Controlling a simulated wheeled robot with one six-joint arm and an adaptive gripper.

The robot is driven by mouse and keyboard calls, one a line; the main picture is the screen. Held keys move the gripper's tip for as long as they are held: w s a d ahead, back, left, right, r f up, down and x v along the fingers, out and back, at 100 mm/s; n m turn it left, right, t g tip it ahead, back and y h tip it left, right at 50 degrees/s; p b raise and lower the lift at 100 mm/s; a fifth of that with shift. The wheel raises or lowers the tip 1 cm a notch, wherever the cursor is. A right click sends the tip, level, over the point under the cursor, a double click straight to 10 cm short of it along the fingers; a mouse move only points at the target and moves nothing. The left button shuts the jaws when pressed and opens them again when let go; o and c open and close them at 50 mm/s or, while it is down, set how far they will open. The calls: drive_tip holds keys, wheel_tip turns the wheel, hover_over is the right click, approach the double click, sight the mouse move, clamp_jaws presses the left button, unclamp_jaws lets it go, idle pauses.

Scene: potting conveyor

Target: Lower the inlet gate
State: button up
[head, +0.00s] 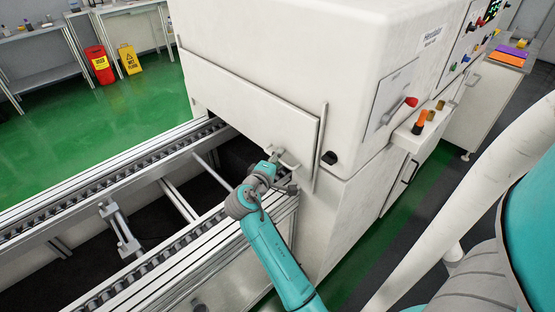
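The inlet gate (248,112) is a flat white panel on the front of the large white machine, above the conveyor. A dark opening shows below its lower edge. A small pale handle (287,158) sticks out near its lower right corner. My gripper (282,168) is at this handle, at the end of my teal arm. The wrist hides most of the fingers, so I cannot tell whether they are closed on the handle or only beside it.
The conveyor (100,190) with its roller rails runs into the machine from the left. A black knob (329,157) sits right of the gate. A red-tipped lever (411,102) and an orange knob (420,122) stick out farther right.

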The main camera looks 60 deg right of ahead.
clamp_jaws()
wheel_tip(320, 180, down, 9)
drive_tip(key=shift+f, duration=0.1)
drive_tip(key=shift+s+a+f, duration=0.1)
drive_tip(key=shift+s+f, duration=0.05)
drive_tip(key=shift+f, duration=0.4)
unclamp_jaws()
drive_tip(key=shift+f, duration=0.15)
drive_tip(key=shift+r, duration=0.25)
